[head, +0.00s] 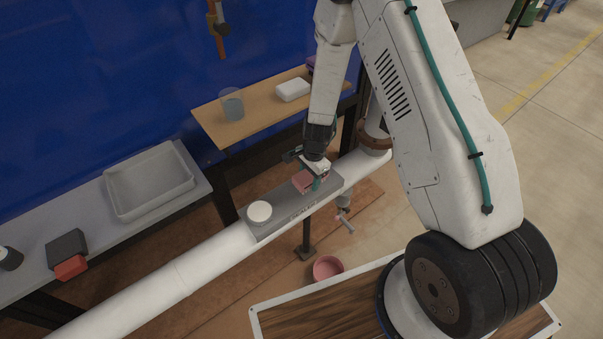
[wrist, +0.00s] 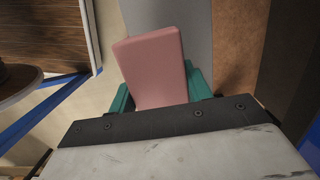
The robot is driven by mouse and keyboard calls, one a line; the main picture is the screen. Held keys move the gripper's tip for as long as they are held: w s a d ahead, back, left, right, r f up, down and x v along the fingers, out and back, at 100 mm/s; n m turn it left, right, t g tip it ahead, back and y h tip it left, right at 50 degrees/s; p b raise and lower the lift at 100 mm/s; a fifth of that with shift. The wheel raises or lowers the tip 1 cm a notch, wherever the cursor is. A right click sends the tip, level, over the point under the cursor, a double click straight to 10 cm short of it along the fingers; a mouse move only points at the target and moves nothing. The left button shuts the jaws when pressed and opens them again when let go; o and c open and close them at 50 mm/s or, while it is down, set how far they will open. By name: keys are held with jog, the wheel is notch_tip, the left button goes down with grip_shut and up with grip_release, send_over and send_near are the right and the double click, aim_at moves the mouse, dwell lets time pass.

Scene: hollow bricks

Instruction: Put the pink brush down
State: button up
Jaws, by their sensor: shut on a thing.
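The pink brush (head: 302,181) shows as a flat pink block at the tip of my arm in the head view. It also fills the upper middle of the wrist view (wrist: 155,65), between the teal fingers. My gripper (head: 312,183) is shut on it, over the right part of a grey lettered plate (head: 278,219) on the white pipe. A grey strip shows beyond the brush in the wrist view (wrist: 187,20). I cannot tell whether the brush touches the plate. The wrist body hides the brush's near end.
A white round lid (head: 259,212) sits on the plate's left part. A wooden shelf (head: 262,118) behind bears a clear cup (head: 232,105) and a white block (head: 292,90). A grey tray (head: 150,207) stands on the left bench. A pink bowl (head: 327,267) is below the pipe.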

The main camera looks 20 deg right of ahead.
jog(key=shift+w+a, duration=0.15)
jog(key=shift+w, duration=0.65)
jog(key=shift+w+f, duration=0.1)
jog(key=shift+f, duration=1.7)
jog(key=shift+f, duration=0.15)
jog(key=o, duration=0.9)
